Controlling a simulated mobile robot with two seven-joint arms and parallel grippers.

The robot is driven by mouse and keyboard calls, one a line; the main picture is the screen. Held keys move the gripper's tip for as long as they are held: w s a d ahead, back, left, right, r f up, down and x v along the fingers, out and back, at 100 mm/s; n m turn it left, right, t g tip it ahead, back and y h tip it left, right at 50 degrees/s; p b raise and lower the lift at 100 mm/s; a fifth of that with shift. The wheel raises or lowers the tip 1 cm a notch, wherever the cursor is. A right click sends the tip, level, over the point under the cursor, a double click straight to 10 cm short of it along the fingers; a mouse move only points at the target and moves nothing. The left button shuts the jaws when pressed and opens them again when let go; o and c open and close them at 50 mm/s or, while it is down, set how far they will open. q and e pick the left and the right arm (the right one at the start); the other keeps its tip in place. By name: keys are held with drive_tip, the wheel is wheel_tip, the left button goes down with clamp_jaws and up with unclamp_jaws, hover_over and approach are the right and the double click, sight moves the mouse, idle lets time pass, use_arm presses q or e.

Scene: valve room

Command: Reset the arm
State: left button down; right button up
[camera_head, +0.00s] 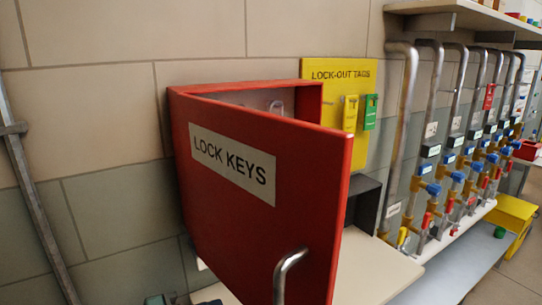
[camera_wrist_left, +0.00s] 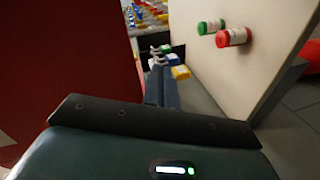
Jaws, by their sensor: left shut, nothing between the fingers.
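My left gripper (camera_wrist_left: 160,72) shows in the left wrist view. Its narrow dark fingers are together and empty, beside a red panel on the left and a cream board on the right. In the head view the gripper is not clear; only small dark teal parts, perhaps of my left arm, show at the bottom edge. My right gripper is in neither view. The red LOCK KEYS cabinet (camera_head: 250,180) on the wall has its door swung open towards me, with a curved metal handle (camera_head: 287,272) low on it. The door hides most of the inside.
A yellow LOCK-OUT TAGS board (camera_head: 340,69) holds a yellow tag (camera_head: 350,113) and a green tag (camera_head: 370,112). Several pipes with blue-handled valves stand at right, one bearing a red tag (camera_head: 489,97). A cream counter (camera_head: 375,268) lies below the cabinet. A yellow box (camera_head: 513,212) is at far right.

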use_arm(q)
drive_tip(key=s+a+f+m+y, duration=0.1)
drive_tip(key=s+f+m+y, duration=0.2)
drive_tip(key=s+f, duration=0.3)
drive_tip(key=s+a+f+m+t+y+p, duration=0.1)
drive_tip(key=s+f+m+y, duration=0.2)
drive_tip(key=f, duration=1.1)
drive_tip(key=s+y, duration=0.3)
drive_tip(key=s, duration=0.1)
drive_tip(key=shift+s+a+f+t, duration=0.25)
drive_tip(key=shift+a+f+t, duration=0.05)
drive_tip(key=shift+f, duration=0.05)
drive_tip(key=shift+p, duration=0.3)
